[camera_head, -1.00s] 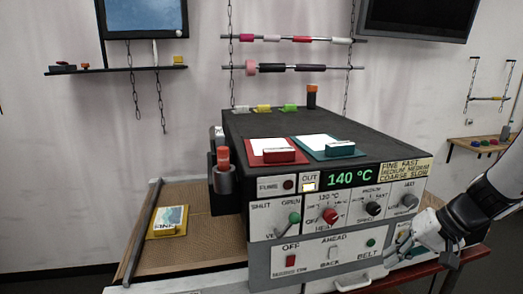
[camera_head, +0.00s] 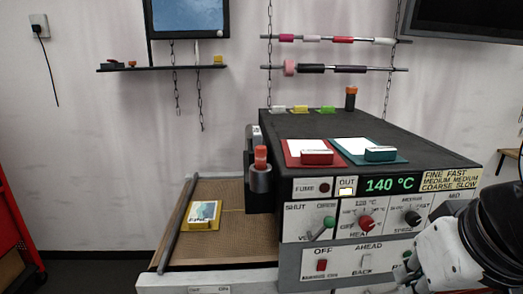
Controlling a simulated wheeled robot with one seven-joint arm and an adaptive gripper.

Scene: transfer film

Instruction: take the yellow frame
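A yellow frame (camera_head: 202,226) lies on the brown mesh belt (camera_head: 232,246) at the left of the machine. It holds a pale printed sheet with blue, green and dark marks, and its yellow edge shows along the near side. My arm comes in at the lower right, in front of the machine's control panel. My gripper's white body (camera_head: 446,262) is there, well to the right of the frame. Its fingertips are not clearly visible, so I cannot tell whether it is open or shut.
The dark machine (camera_head: 420,150) reads 140 °C. Red (camera_head: 317,157) and teal (camera_head: 380,154) clamped boards lie on top. A dark bar (camera_head: 177,222) runs along the belt's left side. An orange-capped bottle (camera_head: 261,158) sits in a holder beside the belt. Floor at left is clear; a red cabinet (camera_head: 12,220) stands at the far left.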

